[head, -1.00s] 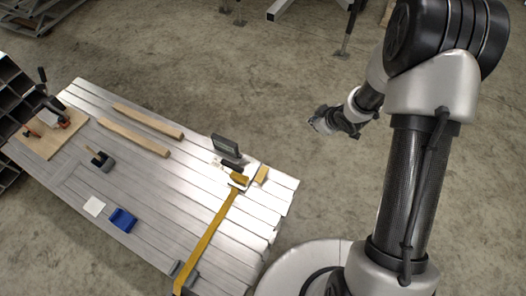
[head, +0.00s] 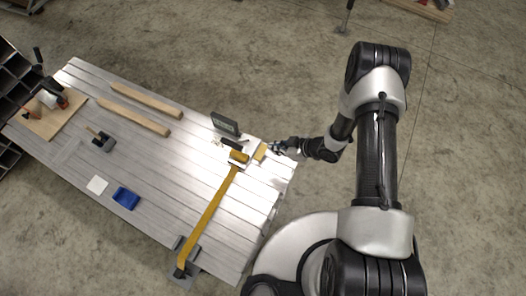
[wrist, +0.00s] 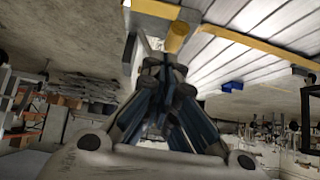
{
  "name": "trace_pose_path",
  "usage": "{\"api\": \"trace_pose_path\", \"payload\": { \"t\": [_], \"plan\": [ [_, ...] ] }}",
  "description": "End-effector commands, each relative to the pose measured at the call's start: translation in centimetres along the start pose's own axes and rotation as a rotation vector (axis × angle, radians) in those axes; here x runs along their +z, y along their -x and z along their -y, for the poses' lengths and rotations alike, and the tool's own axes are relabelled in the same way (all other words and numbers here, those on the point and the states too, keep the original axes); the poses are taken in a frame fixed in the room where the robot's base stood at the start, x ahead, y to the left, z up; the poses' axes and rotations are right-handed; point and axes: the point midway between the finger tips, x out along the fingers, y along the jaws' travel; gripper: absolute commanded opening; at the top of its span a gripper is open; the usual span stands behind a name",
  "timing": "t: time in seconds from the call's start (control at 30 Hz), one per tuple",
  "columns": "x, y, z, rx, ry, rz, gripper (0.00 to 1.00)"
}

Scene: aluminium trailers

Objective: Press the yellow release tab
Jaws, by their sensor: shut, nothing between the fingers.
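A ratchet buckle sits at the right end of the slatted aluminium deck (head: 165,178), with a yellow roll (head: 238,156) in it and a dark handle (head: 231,145) beside it. A small flat yellow piece (head: 259,152) stands just right of the buckle; I cannot tell which yellow part is the release tab. My gripper (head: 276,148) is shut and empty, just right of the flat piece; contact cannot be made out. In the wrist view, my shut fingertips (wrist: 168,64) point at a yellow rounded part (wrist: 178,37), with a flat yellow bar (wrist: 155,9) above.
A yellow strap (head: 208,215) runs from the buckle to the deck's front edge. A dark upright box (head: 225,124) stands behind the buckle.

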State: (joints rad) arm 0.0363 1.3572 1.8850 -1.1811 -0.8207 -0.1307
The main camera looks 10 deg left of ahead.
Motion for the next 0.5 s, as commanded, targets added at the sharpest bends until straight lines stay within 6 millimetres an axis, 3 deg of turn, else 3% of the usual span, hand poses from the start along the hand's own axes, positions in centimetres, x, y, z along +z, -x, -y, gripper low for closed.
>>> {"api": "trace_pose_path", "payload": {
  "t": [0.17, 0.5],
  "plan": [
    [0.2, -2.1, 0.1, -0.003, 0.002, 0.001, 0.0],
    [0.3, -9.4, 0.1, -0.002, 0.003, 0.002, 0.0]
  ]
}}
